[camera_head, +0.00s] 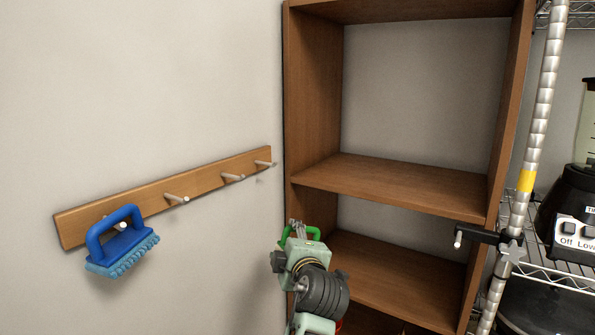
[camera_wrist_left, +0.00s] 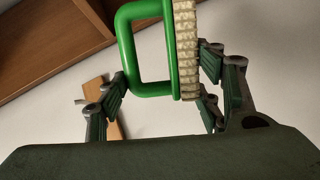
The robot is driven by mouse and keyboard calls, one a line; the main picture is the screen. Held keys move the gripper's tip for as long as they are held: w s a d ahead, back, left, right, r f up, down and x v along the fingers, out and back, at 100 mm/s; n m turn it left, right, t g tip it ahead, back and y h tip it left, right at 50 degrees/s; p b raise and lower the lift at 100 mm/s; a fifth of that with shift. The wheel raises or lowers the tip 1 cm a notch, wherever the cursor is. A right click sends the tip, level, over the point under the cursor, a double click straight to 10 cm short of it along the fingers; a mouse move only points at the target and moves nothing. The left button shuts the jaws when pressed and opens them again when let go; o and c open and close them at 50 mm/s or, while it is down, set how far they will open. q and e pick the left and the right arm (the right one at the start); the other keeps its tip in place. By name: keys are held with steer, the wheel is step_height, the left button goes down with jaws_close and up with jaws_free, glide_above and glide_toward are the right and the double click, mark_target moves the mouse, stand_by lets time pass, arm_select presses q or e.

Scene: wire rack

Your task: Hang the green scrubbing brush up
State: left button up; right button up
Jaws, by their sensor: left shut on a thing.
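The green scrubbing brush (camera_wrist_left: 150,50) has a green loop handle and beige bristles in the left wrist view. My left gripper (camera_wrist_left: 165,70) is shut on it, with fingers on either side. In the head view my left gripper (camera_head: 299,232) is at the lower centre, right of the peg rail, and only green bits of the brush (camera_head: 314,233) show around its fingers. The wooden peg rail (camera_head: 150,198) is on the wall at left. A blue brush (camera_head: 125,245) hangs on its leftmost peg. The other pegs (camera_head: 177,199) are bare. My right gripper is not in view.
A brown wooden shelf unit (camera_head: 390,188) with empty shelves stands just right of the rail. Further right are a metal rack post (camera_head: 540,120) with a black clamp (camera_head: 478,236) and a blender (camera_head: 573,215). The wall below the rail is clear.

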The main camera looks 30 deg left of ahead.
arm_select(q)
steer(key=w+r+n, duration=0.1)
steer(key=r, duration=0.1)
steer(key=a+r+n+g+y, duration=0.1)
steer(key=r, duration=0.1)
steer(key=w+r+n, duration=0.1)
steer(key=r, duration=0.2)
steer(key=shift+w+a+g, duration=0.2)
steer(key=shift+w+g, duration=0.1)
steer(key=shift+g, duration=0.1)
step_height(320, 180, up, 9)
steer(key=d+n+g+y, duration=0.1)
steer(key=n+g+y, duration=0.1)
steer(key=n, duration=0.2)
steer(key=a, duration=0.3)
steer(key=w+a+f+p, duration=0.1)
steer(key=a, duration=0.2)
steer(key=a+p, duration=0.1)
steer(key=a, duration=0.3)
steer(key=shift+w+f, duration=0.15)
steer(key=shift+w, duration=0.05)
steer(key=shift+a+f, duration=0.1)
steer(key=shift+a, duration=0.05)
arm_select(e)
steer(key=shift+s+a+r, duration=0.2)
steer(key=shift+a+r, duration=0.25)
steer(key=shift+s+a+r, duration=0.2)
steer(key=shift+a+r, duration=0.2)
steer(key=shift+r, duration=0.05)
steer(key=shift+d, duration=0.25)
